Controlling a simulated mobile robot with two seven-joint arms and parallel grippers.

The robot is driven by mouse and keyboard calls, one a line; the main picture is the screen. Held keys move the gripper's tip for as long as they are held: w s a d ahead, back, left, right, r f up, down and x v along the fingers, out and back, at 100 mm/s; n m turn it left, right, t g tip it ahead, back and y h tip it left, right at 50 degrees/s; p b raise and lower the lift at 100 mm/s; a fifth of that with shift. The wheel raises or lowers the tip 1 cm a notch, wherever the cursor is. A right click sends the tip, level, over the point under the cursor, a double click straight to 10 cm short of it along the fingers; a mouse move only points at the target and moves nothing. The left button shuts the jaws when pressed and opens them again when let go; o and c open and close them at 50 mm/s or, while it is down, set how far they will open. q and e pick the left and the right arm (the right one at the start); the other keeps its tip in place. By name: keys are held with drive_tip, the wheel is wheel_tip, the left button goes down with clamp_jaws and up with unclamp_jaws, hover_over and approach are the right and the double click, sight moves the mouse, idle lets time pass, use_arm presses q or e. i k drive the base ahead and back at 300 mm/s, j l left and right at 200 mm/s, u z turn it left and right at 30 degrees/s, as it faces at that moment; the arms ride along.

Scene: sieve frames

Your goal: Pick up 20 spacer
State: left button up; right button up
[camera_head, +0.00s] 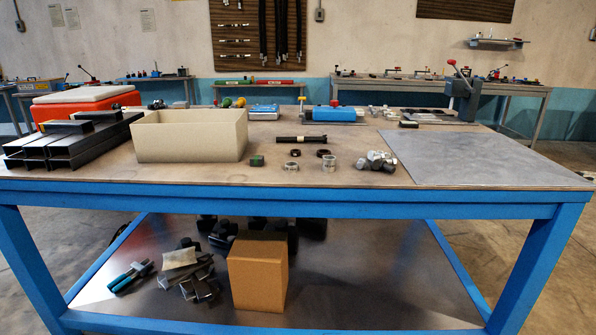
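Several small parts lie on the table's front middle. A silver ring (291,166) lies flat, and a taller silver hollow cylinder (329,163) stands to its right. Two dark rings lie just behind them, one on the left (295,153) and one on the right (322,153). I see no readable size marks, so I cannot tell which part is the 20 spacer. A pile of grey metal pieces (377,161) lies further right. Neither of my grippers is in view.
A cream bin (190,136) and stacked dark channels (72,140) stand left. A green block (257,160) and a black rod (300,139) lie near the rings. A bare grey sheet (480,158) covers the right. A cardboard box (258,272) stands on the lower shelf.

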sight(292, 167)
drive_tip(key=i, duration=1.05)
